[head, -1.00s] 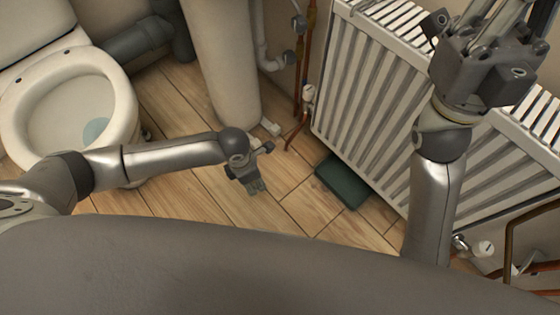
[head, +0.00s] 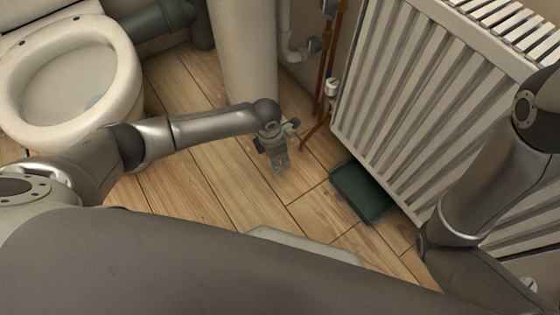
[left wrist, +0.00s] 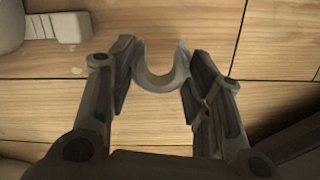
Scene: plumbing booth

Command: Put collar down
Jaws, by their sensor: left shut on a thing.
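The collar (left wrist: 160,72) is a grey U-shaped ring piece, seen in the left wrist view between the two fingertips with its opening toward the top of the picture. My left gripper (left wrist: 162,88) is shut on it, a finger on each side. In the head view the left gripper (head: 279,158) points down above the wood floor, in front of the cream column and left of the radiator. The collar is too small to make out clearly there. My right arm shows at the right of the head view, but its gripper is out of the picture.
A dark green block (head: 360,192) lies on the floor by the white radiator (head: 420,110). Copper pipes (head: 326,80) and a cream column (head: 248,50) stand behind the gripper. A toilet (head: 70,75) is at left. The wood floor (head: 190,190) between is clear.

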